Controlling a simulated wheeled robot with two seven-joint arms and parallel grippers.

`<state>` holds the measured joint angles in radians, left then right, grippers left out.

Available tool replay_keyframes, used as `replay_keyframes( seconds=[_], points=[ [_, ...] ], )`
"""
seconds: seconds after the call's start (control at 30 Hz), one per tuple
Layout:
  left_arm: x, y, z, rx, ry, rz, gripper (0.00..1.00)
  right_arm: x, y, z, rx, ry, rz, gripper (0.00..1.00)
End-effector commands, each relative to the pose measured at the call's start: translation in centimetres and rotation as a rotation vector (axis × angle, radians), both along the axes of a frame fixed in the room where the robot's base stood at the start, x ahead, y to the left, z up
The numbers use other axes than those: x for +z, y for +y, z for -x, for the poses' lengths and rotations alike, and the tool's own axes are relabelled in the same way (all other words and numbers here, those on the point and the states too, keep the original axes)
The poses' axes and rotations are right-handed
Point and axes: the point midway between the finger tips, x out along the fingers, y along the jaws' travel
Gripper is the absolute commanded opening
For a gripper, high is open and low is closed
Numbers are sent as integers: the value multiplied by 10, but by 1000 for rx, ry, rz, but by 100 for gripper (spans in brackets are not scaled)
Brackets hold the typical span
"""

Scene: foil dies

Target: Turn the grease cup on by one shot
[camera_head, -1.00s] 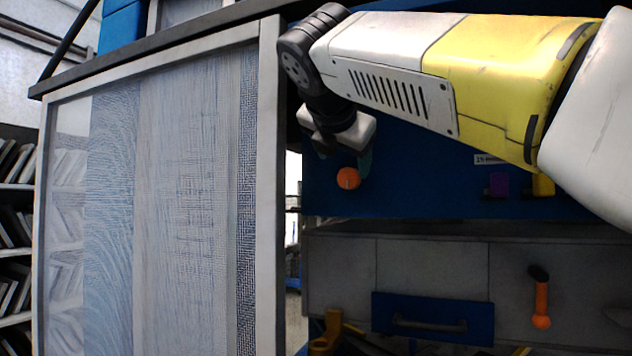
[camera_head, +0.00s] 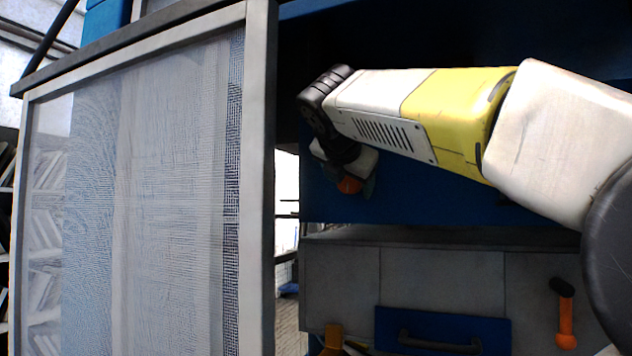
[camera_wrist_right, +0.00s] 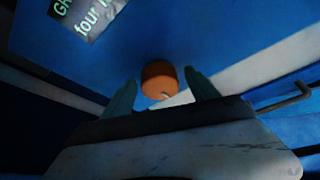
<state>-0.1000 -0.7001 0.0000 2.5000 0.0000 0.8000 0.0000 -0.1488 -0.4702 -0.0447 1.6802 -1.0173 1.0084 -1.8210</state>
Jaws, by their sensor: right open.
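My right gripper (camera_wrist_right: 163,98) is open, with one finger on each side of the knob. I cannot tell whether the fingers touch it. My left gripper is in neither view.
A large framed panel with patterned sheets (camera_head: 150,200) fills the left. Below the blue panel are grey drawer fronts (camera_head: 440,280), a blue plate with a handle (camera_head: 440,330) and an orange-handled tool (camera_head: 565,320). A label with green lettering (camera_wrist_right: 90,12) shows in the wrist view.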

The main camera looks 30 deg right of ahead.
Motion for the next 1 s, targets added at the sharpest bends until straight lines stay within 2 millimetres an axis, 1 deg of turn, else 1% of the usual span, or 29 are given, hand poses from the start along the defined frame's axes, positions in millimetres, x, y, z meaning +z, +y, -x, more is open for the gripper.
replay_keyframes(
  seconds=[0.27, 0.37, 0.5, 0.6, 0.83, 1.0],
  points=[
    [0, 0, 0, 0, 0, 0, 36, -1, -2, -2, 0, -1, 1, 68],
    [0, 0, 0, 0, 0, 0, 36, -1, -2, -2, 0, -1, 1, 51],
    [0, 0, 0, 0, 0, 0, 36, -1, -1, -1, 0, -1, 1, 23],
    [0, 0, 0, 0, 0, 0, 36, -1, -1, -1, 0, -1, 1, 6],
    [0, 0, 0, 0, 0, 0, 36, -1, -2, -1, 0, -20, -15, 6],
    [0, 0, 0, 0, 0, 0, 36, 0, -2, 0, -1, -81, -62, 6]
  ],
)
